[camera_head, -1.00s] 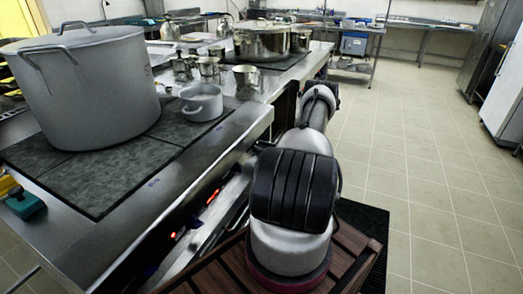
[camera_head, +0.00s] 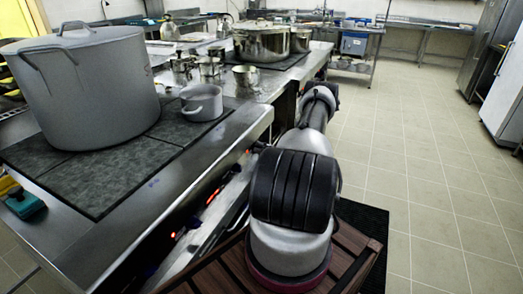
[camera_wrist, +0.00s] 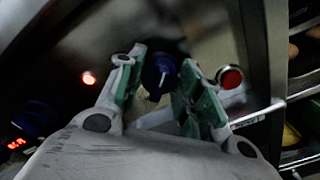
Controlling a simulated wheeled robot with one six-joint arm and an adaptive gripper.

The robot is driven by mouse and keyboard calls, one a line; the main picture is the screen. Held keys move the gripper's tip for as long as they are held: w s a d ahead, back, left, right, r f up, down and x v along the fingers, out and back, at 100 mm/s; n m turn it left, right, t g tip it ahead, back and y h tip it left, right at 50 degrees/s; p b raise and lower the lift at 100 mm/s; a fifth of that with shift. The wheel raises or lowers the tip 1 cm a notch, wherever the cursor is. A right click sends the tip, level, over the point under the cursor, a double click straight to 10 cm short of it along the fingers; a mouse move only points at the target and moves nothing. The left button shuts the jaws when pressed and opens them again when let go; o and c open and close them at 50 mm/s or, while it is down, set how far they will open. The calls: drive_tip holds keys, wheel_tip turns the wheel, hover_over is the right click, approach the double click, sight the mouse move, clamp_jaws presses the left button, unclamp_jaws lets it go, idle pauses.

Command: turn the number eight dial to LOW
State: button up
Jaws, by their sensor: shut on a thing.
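A second dark blue dial (camera_wrist: 38,118) is at the left of the wrist view, apart from my gripper. In the head view my arm reaches along the stove front, and the gripper itself is hidden behind it.
A red round button (camera_wrist: 230,77) is right of the held dial, and a lit red lamp (camera_wrist: 89,78) is to the left. A large stockpot (camera_head: 88,85) and a small pot (camera_head: 201,102) stand on the stove top. Tiled floor (camera_head: 430,180) is clear at right.

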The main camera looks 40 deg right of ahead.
drive_tip(key=m, duration=0.6)
drive_tip(key=shift+d+f+m, duration=0.1)
drive_tip(key=shift+m, duration=0.2)
drive_tip(key=m, duration=0.6)
drive_tip(key=shift+f, duration=0.1)
idle(0.3)
drive_tip(key=o, duration=1)
drive_tip(key=v, duration=1.2)
